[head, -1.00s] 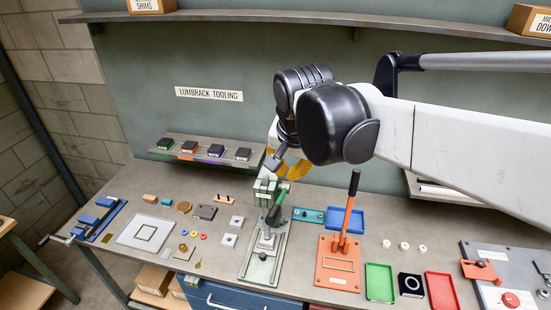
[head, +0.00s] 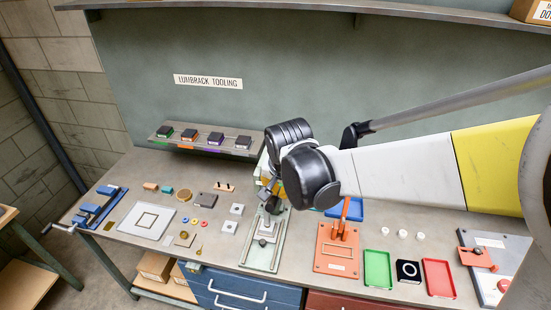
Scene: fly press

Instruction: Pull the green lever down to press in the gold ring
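The pale green fly press (head: 258,258) stands on the bench at the middle front, with a grey block on its bed. A dark piece of its lever (head: 273,206) shows above the bed. The rest of the lever is hidden behind my wrist. My gripper (head: 268,190) is at the top of the press, close to the lever. Its fingers are mostly hidden by my black wrist joint, so I cannot tell whether they touch or hold the lever. I cannot make out a gold ring in the press.
Green (head: 378,284) and red (head: 439,293) trays lie further right. A blue vise (head: 95,207) is at the far left. A small shelf (head: 205,141) of dark blocks is behind.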

